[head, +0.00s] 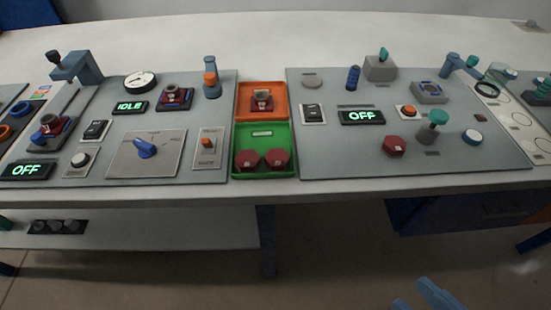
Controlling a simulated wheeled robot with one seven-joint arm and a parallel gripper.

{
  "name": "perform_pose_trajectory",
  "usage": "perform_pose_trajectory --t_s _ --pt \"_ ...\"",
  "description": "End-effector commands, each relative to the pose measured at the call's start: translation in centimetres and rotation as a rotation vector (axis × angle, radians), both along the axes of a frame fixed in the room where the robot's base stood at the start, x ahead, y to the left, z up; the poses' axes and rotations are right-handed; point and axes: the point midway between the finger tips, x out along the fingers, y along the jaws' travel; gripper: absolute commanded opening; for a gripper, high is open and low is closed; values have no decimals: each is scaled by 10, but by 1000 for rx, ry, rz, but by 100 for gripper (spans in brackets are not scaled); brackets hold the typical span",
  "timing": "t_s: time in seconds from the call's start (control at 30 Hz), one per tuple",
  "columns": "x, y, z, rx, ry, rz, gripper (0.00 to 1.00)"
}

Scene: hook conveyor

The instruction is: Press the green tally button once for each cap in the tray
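A tray has an orange section (280,88) at the back and a green section (265,176) in front. Two dark red hexagonal caps, left (247,160) and right (278,159), sit side by side in the green section. Another red hexagonal piece (393,146) lies on the right panel. A teal-green round knob (438,117) stands on a small grey block on that panel; I cannot tell whether it is the tally button. My gripper (424,297) shows only partly as blue fingers at the bottom edge, below and apart from the bench; its opening is unclear.
The orange section holds a red-and-grey fixture (262,99). The right panel has an "OFF" display (362,117), an orange button (408,111) and a blue-white knob (472,137). The bench's front strip (330,190) is clear.

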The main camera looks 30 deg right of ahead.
Motion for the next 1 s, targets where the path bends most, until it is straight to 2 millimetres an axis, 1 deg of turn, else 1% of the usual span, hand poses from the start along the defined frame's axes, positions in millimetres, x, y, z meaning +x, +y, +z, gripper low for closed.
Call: perform_pose_trajectory --t_s 0.03,0.07,0.37,1.0 --pt "0 0 0 0 0 0 32" --pt "0 0 0 0 0 0 29" --pt "0 0 0 0 0 0 0" --pt "0 0 0 0 0 0 0"
